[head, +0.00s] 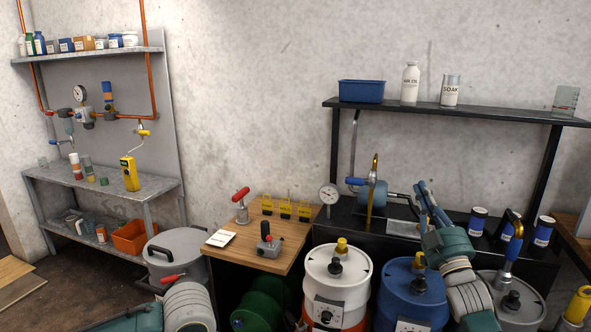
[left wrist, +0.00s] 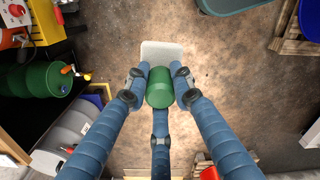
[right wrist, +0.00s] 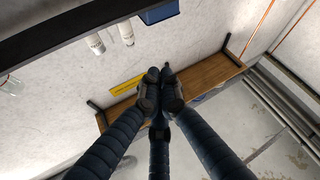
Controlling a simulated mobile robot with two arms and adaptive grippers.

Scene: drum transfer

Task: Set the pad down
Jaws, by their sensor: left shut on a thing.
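In the left wrist view my left gripper (left wrist: 160,84) is shut on a green cylinder (left wrist: 160,88), with fingers on both sides of it. A pale grey flat pad (left wrist: 162,52) shows just beyond the cylinder, partly hidden by it and the fingers. I cannot tell how the two are joined. The floor lies below them. The left fingers are outside the head view. My right gripper (head: 424,190) is raised in front of the black bench in the head view. In the right wrist view its fingertips (right wrist: 160,76) are close together with nothing between them.
A wooden table (head: 270,236) carries a white card (head: 220,238), a red-handled clamp (head: 241,205) and yellow blocks (head: 285,208). White (head: 337,272) and blue (head: 405,290) drums stand in front of the black bench. A lidded grey drum (head: 176,250) stands left of the table.

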